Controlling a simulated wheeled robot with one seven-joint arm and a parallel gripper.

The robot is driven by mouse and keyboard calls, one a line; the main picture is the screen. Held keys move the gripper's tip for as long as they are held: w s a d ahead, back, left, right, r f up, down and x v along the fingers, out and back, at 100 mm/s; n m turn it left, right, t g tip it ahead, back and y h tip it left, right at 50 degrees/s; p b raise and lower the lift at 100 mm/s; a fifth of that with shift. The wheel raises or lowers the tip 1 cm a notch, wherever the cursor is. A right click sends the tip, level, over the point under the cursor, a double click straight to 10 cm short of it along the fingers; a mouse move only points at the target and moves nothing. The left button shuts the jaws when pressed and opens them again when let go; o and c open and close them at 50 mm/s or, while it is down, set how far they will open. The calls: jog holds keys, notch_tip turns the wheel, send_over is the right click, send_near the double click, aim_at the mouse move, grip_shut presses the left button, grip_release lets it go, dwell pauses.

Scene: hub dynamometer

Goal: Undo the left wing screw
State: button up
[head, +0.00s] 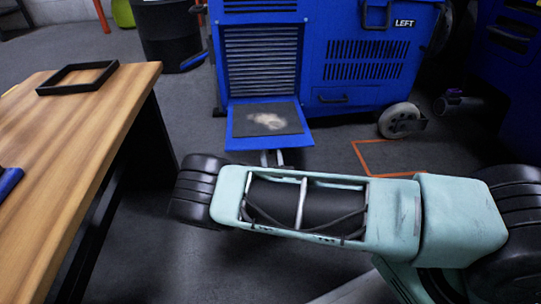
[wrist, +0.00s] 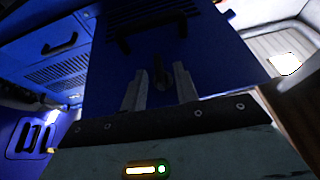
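The blue machine (head: 365,55) carries a white LEFT label in the head view. In the wrist view my gripper (wrist: 159,85) points at a dark blue panel (wrist: 205,40). Its two grey fingers are apart. A small dark upright part (wrist: 160,72) shows between them and may be the wing screw; its shape is too dark to be sure, and I cannot tell if the fingers touch it. In the head view two pale grey prongs show just above my arm, below the machine's blue shelf; they may be my fingers. My arm hides the rest of the gripper there.
A wooden table (head: 75,115) with a black frame tray (head: 78,78) stands at the left. The machine's blue shelf (head: 238,128) sticks out low, with a dark mat on it. A caster wheel (head: 400,120) and an orange floor outline (head: 375,158) lie to the right.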

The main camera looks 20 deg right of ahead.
grip_shut()
jog(key=shift+a+m+g+h, duration=0.1)
jog(key=shift+m+g+h, duration=0.2)
jog(key=shift+h, duration=0.5)
jog(key=shift+w+a+f+m+g+h, duration=0.1)
jog(key=shift+w+a+m+g+h, duration=0.2)
jog(key=shift+m+g+h, duration=2.75)
jog(key=shift+w+a+r+m+g+h, duration=0.1)
jog(key=shift+w+a+m+g+h, duration=0.25)
jog(key=shift+m+g+h, duration=2.75)
jog(key=shift+w+a+f+m+g+h, duration=0.3)
jog(key=shift+m+g+h, duration=1.15)
jog(key=shift+g, duration=3.1)
jog(key=shift+w+d+r+n+g+h, duration=0.1)
jog(key=shift+d+r+n+g+h, duration=0.15)
jog(key=shift+g+h, duration=0.2)
jog(key=shift+a, duration=0.1)
grip_release()
